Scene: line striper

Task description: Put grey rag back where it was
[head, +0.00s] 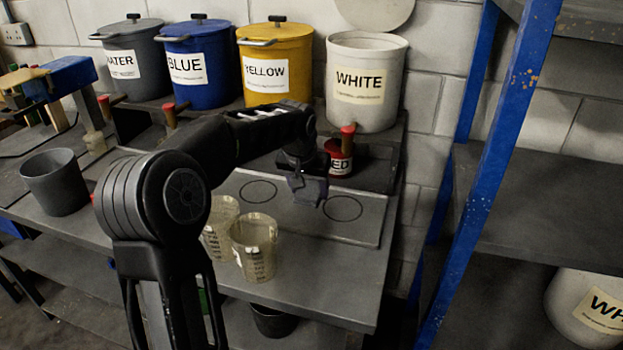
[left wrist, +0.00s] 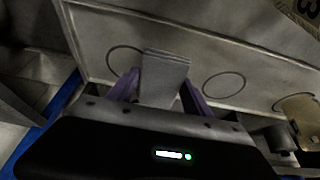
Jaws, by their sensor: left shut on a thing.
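The grey rag (left wrist: 165,75) shows in the left wrist view as a small folded grey piece between the purple fingers of my left gripper (left wrist: 160,92). The gripper is shut on it. In the head view my left gripper (head: 308,188) is over the back right part of the bench (head: 320,268), near two outlined circles on a grey panel (head: 290,220). In that view I cannot clearly tell the rag from the fingers. My right gripper is not in view.
A red can (head: 340,160) stands just behind the gripper. Two clear measuring cups (head: 254,250) stand at the front, and a dark grey bucket (head: 55,182) at left. The white container (head: 365,85) and other paint containers line the back. A blue-framed shelf (head: 485,150) is at right.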

